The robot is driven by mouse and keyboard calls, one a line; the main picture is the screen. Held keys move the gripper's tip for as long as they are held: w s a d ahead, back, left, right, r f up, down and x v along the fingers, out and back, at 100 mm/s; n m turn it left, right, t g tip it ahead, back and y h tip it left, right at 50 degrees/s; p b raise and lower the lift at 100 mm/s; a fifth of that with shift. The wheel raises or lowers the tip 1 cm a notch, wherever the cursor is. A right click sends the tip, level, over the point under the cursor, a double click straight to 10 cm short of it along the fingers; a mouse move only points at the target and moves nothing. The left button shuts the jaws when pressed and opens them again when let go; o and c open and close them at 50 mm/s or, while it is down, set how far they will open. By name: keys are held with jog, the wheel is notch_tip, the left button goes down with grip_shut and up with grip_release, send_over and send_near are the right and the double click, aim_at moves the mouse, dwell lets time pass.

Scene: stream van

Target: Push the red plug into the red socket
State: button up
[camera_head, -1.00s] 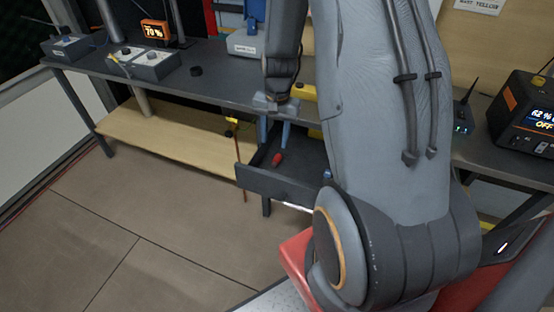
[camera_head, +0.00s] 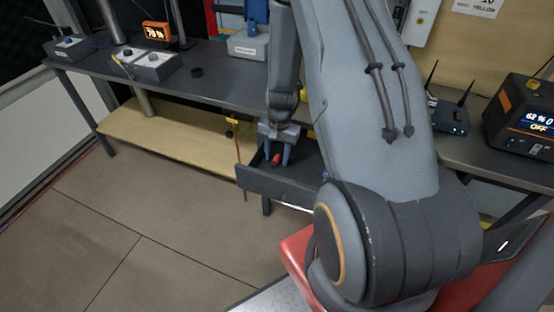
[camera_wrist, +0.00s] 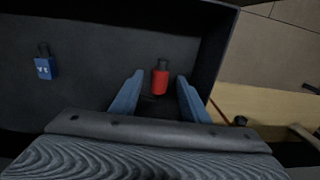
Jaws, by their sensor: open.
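The red plug (camera_wrist: 160,80) lies in an open dark drawer (camera_head: 272,187) under the bench. It also shows in the head view (camera_head: 277,159), between the fingertips. My gripper (camera_wrist: 157,88) is open, with one blue finger on each side of the red plug. The fingers reach down into the drawer, and I cannot tell whether they touch the plug. The red socket cannot be made out in these frames.
A blue plug (camera_wrist: 45,66) lies in the same drawer, to the left in the wrist view. The bench (camera_head: 214,88) above carries an orange display (camera_head: 156,31), a grey box (camera_head: 154,66), a router (camera_head: 447,115) and a black power unit (camera_head: 524,112). The floor at left is clear.

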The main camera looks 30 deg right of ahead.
jog(key=shift+f, duration=0.2)
grip_shut()
